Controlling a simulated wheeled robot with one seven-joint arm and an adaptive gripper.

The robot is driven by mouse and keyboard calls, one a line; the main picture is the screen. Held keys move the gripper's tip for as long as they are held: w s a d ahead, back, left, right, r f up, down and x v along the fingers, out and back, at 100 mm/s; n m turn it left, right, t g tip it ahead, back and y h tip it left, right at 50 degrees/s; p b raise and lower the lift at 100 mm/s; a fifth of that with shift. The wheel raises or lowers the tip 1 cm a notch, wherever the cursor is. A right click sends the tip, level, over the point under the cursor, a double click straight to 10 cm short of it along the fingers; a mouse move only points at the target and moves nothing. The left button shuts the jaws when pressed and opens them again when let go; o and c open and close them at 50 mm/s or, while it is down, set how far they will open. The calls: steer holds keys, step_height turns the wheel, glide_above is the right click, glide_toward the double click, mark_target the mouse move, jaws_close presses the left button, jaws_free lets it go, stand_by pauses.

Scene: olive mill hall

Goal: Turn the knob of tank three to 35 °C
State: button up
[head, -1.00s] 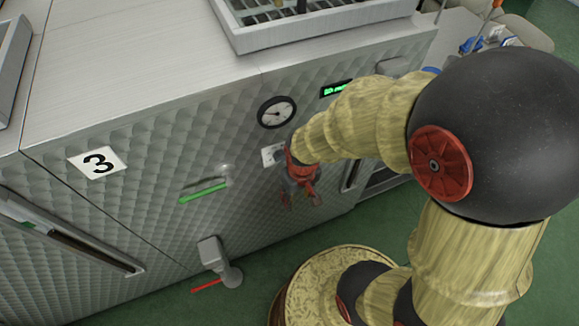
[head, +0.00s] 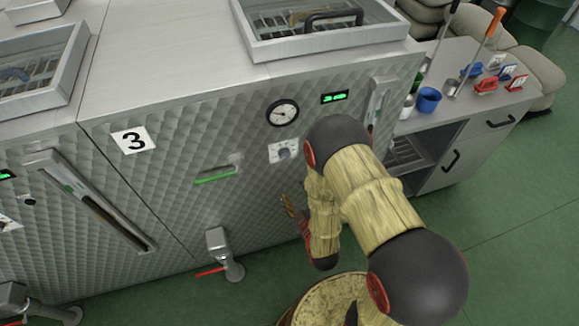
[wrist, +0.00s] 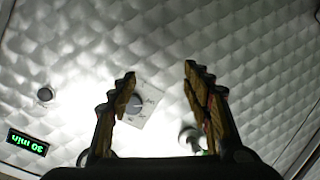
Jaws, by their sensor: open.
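Tank three (head: 190,160) has quilted metal sides and a "3" label (head: 133,140). Its knob (head: 284,154) sits on a small white plate below the round gauge (head: 282,112). In the wrist view the knob (wrist: 135,103) lies just behind the left finger, which partly covers it; its pointer and scale are too small to read. My gripper (wrist: 160,75) is open and empty, facing the panel, apart from the knob as far as I can tell. In the head view my gripper (head: 288,204) is below the knob plate, its fingers partly visible.
A green-lit display (head: 334,97) reads "30 min", upside down in the wrist view (wrist: 27,142). A second small knob (wrist: 45,94) is near it. A green bar (head: 214,176) and a red-handled valve (head: 220,255) are lower on the front. A side bench (head: 470,110) stands right.

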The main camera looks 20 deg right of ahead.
mark_target(285, 156)
step_height(285, 156, up, 8)
steer(key=w+n+t, duration=0.1)
steer(key=w+t, duration=0.1)
steer(key=t, duration=0.1)
steer(key=shift+w+f, duration=0.1)
steer(key=shift+w, duration=3.55)
steer(key=shift+c, duration=1.1)
steer(key=c, duration=0.9)
